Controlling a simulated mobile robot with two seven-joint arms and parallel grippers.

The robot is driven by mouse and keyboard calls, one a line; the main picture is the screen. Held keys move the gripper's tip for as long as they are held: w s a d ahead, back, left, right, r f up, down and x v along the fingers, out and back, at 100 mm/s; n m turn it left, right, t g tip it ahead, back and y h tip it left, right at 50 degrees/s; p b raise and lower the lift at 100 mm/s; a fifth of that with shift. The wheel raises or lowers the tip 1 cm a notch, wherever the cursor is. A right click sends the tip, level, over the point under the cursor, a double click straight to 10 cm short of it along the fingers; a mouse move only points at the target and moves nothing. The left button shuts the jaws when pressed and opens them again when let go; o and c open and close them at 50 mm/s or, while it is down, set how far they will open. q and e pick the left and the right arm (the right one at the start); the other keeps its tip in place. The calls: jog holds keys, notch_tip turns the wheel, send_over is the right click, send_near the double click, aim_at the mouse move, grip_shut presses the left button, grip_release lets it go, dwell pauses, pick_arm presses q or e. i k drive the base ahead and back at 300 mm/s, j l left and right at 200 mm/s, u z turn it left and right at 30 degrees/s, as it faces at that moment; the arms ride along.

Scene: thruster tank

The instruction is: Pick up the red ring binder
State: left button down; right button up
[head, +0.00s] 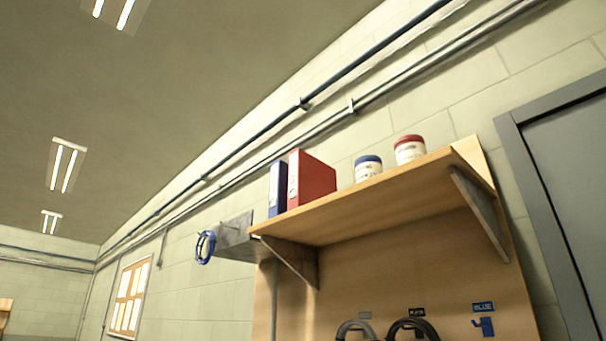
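The red ring binder (314,180) stands upright on a wooden wall shelf (370,203), near the shelf's left end. I see it from below, with its spine and one broad side showing; its bottom edge is partly hidden by the shelf. A blue ring binder (278,188) stands close on its left. Neither of my grippers is in the head view.
A blue-lidded jar (367,168) and a red-lidded jar (409,149) stand right of the binders. Brackets (480,210) support the shelf. A blue coil (205,247) hangs at left. Dark cables (412,327) hang below. A grey door frame (545,200) is at right.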

aim_at(309, 179)
jog(key=k+u, duration=0.1)
jog(key=i+j, duration=0.15)
jog(key=j, duration=0.25)
jog(key=i+j, duration=0.15)
jog(key=j, duration=0.2)
jog(key=i+j, duration=0.2)
jog(key=j, duration=0.2)
jog(key=i+j, duration=0.15)
jog(key=j, duration=0.25)
jog(key=i+j, duration=0.15)
jog(key=j, duration=0.2)
jog(key=j+z, duration=0.1)
jog(key=z, duration=0.3)
jog(key=j+z, duration=0.1)
jog(key=z, duration=0.3)
jog(key=j+z, duration=0.1)
jog(key=z, duration=0.25)
jog(key=i, duration=0.05)
